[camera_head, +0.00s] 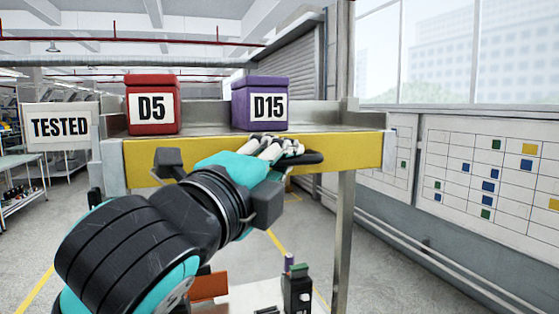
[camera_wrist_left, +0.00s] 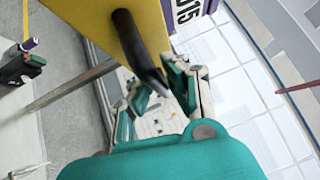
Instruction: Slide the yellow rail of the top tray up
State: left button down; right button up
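The yellow rail (camera_head: 350,153) runs along the front of the top tray (camera_head: 205,133); it also shows in the left wrist view (camera_wrist_left: 90,25). A black handle (camera_head: 312,157) stands out from the rail and shows in the left wrist view (camera_wrist_left: 138,48). My left gripper (camera_head: 288,148) is at the handle, in front of the rail. In the left wrist view its fingers (camera_wrist_left: 161,86) are spread, with the handle's bar between or just beyond the tips. Contact with the handle cannot be told. My right gripper is in neither view.
A red D5 box (camera_head: 152,108) and a purple D15 box (camera_head: 262,105) stand on the tray. A grey post (camera_head: 342,240) rises at the right. A dark device (camera_head: 297,290) stands below. A TESTED sign (camera_head: 60,127) is at left, a wall chart (camera_head: 490,180) at right.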

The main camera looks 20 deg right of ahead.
pick_arm(q)
jog(key=shift+f, duration=0.1)
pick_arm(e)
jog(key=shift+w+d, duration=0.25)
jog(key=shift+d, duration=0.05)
pick_arm(q)
notch_tip(320, 180, up, 6)
jog(key=p, duration=0.4)
jog(key=shift+f, duration=0.15)
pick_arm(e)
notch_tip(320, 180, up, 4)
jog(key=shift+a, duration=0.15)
pick_arm(q)
jog(key=c, duration=1.3)
grip_release()
jog(key=shift+c, duration=0.2)
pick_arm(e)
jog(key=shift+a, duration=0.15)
pick_arm(q)
jog(key=shift+f, duration=0.1)
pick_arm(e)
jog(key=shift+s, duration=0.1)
